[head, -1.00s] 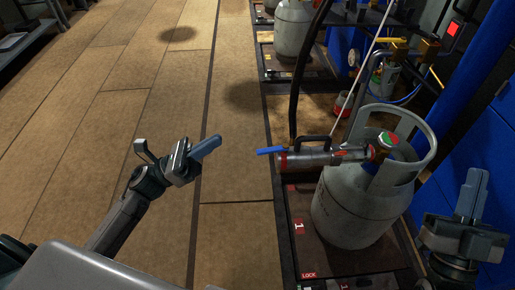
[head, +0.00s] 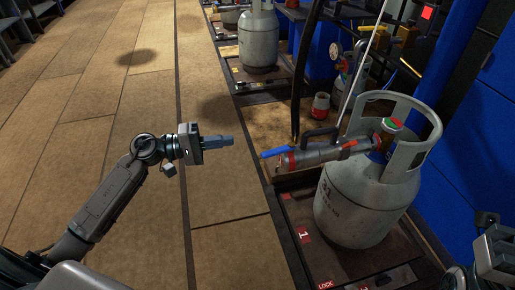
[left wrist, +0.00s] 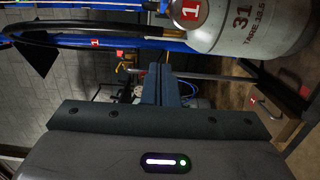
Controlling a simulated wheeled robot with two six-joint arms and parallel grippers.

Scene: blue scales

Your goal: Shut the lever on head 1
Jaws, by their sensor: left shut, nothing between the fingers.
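The filling head (head: 330,156) is a grey and red metal body with a black carry handle, fixed to the valve of a grey gas cylinder (head: 350,205). Its blue lever (head: 274,152) sticks out at the left end, pointing left. My left gripper (head: 232,141) is shut and empty, to the left of the lever, with a gap between them. Its shut fingers also show in the left wrist view (left wrist: 160,85), below the sideways cylinder (left wrist: 245,25). My right gripper (head: 490,250) shows only partly at the lower right edge, and its fingers are unclear.
The cylinder stands on a dark scale platform (head: 300,228) with a red label 1. A black hose (head: 303,75) rises behind the head. Another cylinder (head: 258,42) stands on a scale farther back. Blue panels (head: 465,130) are at the right. The floor on the left is clear.

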